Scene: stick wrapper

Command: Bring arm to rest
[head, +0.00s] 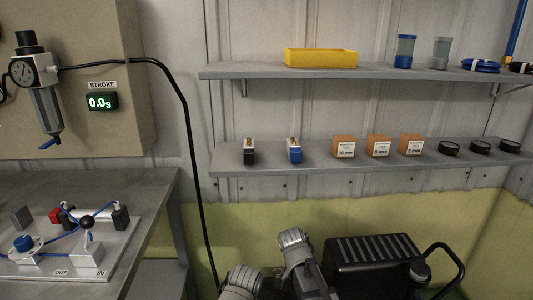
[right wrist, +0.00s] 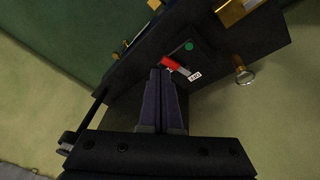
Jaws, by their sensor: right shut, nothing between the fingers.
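My right gripper (right wrist: 161,74) shows in the right wrist view. Its two dark fingers lie together, shut and empty. The fingertips point toward a dark unit (right wrist: 205,60) with a red lever (right wrist: 174,63), a green dot and a small white label. I cannot tell whether the fingertips touch it. In the head view, grey links of my own arm show at the bottom middle, but no gripper is visible there. My left gripper is in neither view.
A bench at left carries a plate (head: 60,262) with blue tubing. A black hose (head: 186,120) hangs down the wall. A black ribbed box (head: 372,262) stands at the bottom right. Shelves hold a yellow bin (head: 320,58) and small boxes (head: 378,146).

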